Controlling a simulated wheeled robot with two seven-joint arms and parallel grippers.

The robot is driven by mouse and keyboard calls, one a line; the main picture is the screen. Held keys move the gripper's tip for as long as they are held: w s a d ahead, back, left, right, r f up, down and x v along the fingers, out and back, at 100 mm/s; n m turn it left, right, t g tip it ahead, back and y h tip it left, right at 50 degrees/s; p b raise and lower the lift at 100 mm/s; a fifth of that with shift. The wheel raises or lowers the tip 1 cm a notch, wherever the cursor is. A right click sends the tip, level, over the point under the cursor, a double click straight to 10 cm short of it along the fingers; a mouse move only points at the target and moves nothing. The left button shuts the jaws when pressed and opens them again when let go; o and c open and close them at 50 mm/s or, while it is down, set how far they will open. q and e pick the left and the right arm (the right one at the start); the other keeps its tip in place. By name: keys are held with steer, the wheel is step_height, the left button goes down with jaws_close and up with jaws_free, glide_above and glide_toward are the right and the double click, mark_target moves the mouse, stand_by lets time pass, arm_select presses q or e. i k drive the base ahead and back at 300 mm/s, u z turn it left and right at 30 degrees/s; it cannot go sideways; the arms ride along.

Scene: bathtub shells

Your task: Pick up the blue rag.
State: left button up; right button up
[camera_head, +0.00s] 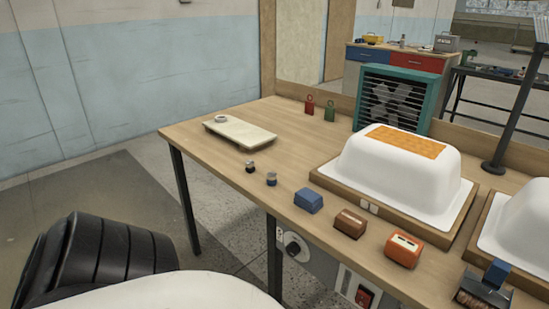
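A small blue folded block (308,201), which looks like the blue rag, lies on the wooden table (205,158) near its front edge. It sits to the left of a brown block (350,223) and in front of the wooden base under a white tub shell. It stands free, with bare tabletop around it. Neither of my grippers shows in the head view, so I cannot see whether they are open or shut.
A white tub shell (385,174) with an orange patch (407,140) stands behind. An orange box (403,250) and a brush (484,286) lie to the right. Two small jars (271,179) stand left. A pale board (240,133) lies farther left, with clear tabletop around it.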

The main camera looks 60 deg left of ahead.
mark_target(311, 201)
steer(key=k, duration=0.35)
steer(key=u, duration=1.1)
